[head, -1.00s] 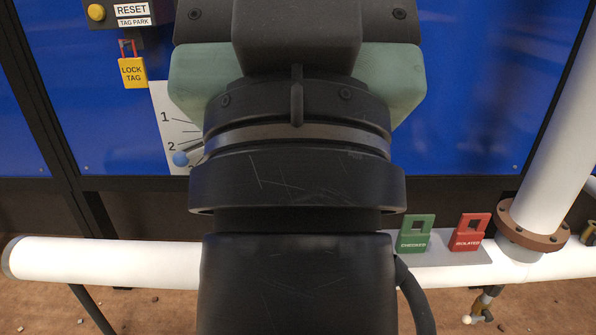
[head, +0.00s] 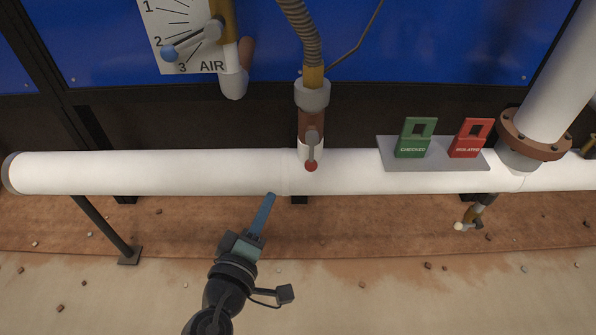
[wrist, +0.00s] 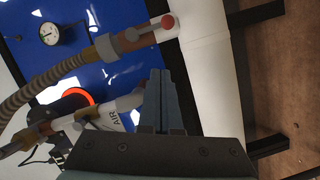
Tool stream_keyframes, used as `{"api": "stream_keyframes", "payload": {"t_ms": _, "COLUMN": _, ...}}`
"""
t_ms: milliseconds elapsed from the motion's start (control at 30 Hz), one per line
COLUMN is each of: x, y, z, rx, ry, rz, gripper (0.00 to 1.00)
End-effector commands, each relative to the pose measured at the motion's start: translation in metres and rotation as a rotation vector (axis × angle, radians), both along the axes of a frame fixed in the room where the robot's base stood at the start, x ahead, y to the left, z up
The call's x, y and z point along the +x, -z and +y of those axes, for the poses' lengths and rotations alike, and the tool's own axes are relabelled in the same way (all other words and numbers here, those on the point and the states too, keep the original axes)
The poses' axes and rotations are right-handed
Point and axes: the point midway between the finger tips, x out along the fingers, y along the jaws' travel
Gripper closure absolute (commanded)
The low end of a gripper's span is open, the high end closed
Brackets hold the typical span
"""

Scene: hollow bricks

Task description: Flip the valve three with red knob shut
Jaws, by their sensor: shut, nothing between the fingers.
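The red-knobbed valve (head: 311,145) sits on a short brown branch between the ribbed hose and the white pipe. Its grey lever points down along the branch, with the red knob (head: 311,166) at its lower end, over the pipe. The red knob also shows at the top of the wrist view (wrist: 168,21). My gripper (head: 270,198) is shut and empty, its blue fingers pointing up at the lower edge of the pipe, left of and below the knob, apart from it. In the wrist view the closed fingertips (wrist: 160,75) are below the knob.
The white pipe (head: 150,172) runs across the view. A blue-knobbed lever (head: 190,42) is at upper left by a numbered AIR plate (head: 180,12). Green CHECKED (head: 414,148) and red ISOLATED (head: 468,148) tags stand on a grey shelf at right. Floor in front is largely clear.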

Motion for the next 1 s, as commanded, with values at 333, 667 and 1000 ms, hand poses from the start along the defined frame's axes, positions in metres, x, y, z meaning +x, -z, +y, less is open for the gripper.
{"api": "stream_keyframes", "payload": {"t_ms": 333, "x": -0.006, "y": 0.013, "z": 0.003, "rx": -0.047, "ry": -0.003, "rz": 0.022, "gripper": 1.0}}
{"api": "stream_keyframes", "payload": {"t_ms": 667, "x": 0.022, "y": 0.016, "z": -0.006, "rx": -0.044, "ry": 0.0, "rz": 0.018, "gripper": 1.0}}
{"api": "stream_keyframes", "payload": {"t_ms": 1000, "x": 0.089, "y": 0.024, "z": -0.026, "rx": -0.045, "ry": 0.0, "rz": 0.018, "gripper": 1.0}}
